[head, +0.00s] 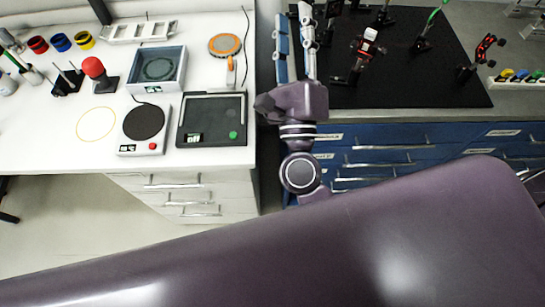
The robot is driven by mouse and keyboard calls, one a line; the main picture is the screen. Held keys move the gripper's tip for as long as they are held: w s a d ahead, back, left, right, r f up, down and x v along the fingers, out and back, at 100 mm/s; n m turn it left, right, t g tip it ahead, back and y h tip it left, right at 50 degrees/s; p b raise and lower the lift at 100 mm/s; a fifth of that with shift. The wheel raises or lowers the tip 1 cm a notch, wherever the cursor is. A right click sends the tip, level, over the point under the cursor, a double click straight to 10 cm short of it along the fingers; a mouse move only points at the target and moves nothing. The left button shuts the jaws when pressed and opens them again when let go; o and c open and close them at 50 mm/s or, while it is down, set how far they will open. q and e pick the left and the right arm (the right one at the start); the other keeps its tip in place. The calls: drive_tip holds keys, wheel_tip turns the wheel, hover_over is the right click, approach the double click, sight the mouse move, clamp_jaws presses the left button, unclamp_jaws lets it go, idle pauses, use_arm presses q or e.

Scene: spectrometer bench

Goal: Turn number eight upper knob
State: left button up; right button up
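My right gripper (295,25) is in the middle of the head view, on its purple wrist. Its two long pale blue-grey fingers point away from me, with a gap between them and nothing seen in it. It is over the left edge of the black optical board (440,92). Several small optical mounts stand on the board, to the right of the gripper. They include a red and black mount (366,46) with a white top, and another red and black mount (485,50). Number labels and single knobs are too small to tell, so I cannot pick out number eight. My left gripper is out of view.
Blue drawers (400,140) stand under the board. A white bench (40,150) on the left holds a hotplate (144,122), a black scale (213,122), a grey bath (158,69) and a red-topped button (94,68). A gap separates the benches. Small coloured pieces (520,76) lie at the far right.

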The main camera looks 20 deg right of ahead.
drive_tip(key=s+a+f+n+g+y, duration=0.1)
drive_tip(key=a+f+n+g+y, duration=0.25)
drive_tip(key=a+n+y, duration=0.5)
drive_tip(key=s+a+f+n+g+y, duration=0.15)
drive_tip(key=a+f+n+y, duration=0.3)
drive_tip(key=n, duration=0.75)
drive_tip(key=s+d+f+n+g+h, duration=0.1)
drive_tip(key=s+d+f+n+g, duration=0.1)
drive_tip(key=f, duration=0.5)
drive_tip(key=s+d+f+n+g+h, duration=0.1)
drive_tip(key=s+d+f+n+g, duration=0.1)
drive_tip(key=f, duration=0.5)
drive_tip(key=s+d+f+n+g+h, duration=0.1)
drive_tip(key=s+d+f+n+g, duration=0.1)
drive_tip(key=s+f+n+g, duration=0.2)
drive_tip(key=shift+s+f+g, duration=0.15)
drive_tip(key=shift+f+g, duration=0.55)
drive_tip(key=shift+f, duration=0.95)
drive_tip(key=shift+d+n, duration=0.15)
drive_tip(key=shift+n, duration=0.1)
